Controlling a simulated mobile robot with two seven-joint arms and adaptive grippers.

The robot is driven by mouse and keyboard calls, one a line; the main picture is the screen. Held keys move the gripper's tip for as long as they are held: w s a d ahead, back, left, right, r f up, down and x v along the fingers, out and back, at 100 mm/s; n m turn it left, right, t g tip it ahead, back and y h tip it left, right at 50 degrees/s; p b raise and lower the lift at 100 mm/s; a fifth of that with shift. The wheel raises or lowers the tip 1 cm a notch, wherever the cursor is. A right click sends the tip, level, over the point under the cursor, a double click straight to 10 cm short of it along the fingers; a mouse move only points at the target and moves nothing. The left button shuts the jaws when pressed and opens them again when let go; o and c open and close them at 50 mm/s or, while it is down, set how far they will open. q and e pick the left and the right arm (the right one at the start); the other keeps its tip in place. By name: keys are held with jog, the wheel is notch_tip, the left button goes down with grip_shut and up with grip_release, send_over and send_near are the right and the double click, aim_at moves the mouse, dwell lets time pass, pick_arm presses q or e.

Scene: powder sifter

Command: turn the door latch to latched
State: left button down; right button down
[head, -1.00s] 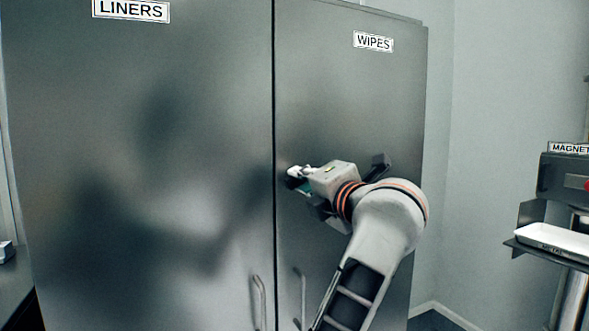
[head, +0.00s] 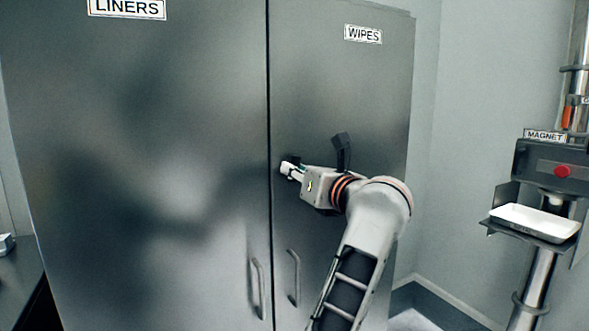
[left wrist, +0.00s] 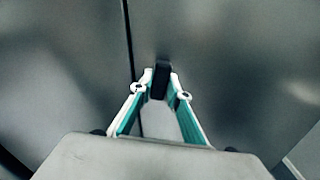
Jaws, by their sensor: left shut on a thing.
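The door latch (left wrist: 162,66) is a small dark handle on the right cabinet door, just right of the seam between the doors. In the left wrist view it stands between my left fingertips (left wrist: 161,84), which are closed on its two sides. In the head view my left gripper (head: 289,170) reaches the right door (head: 340,100) from the right, its fingertips at the latch. The fingers cover most of the latch there, so its exact angle is hard to tell. Both doors look closed. My right gripper is not in view.
The left door (head: 130,110) is labelled LINERS, the right one WIPES. Two vertical pull handles (head: 258,287) (head: 294,278) sit below the gripper beside the seam. At the right stands a magnet unit (head: 562,165) with a white tray (head: 535,221). Floor shows between cabinet and unit.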

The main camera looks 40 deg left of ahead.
pick_arm(q)
jog(key=shift+n, duration=1.2)
jog(key=shift+r, duration=0.1)
jog(key=c, duration=1.9)
grip_release()
jog(key=v, duration=0.7)
jog(key=shift+s+d, duration=0.1)
jog(key=shift+d, duration=0.15)
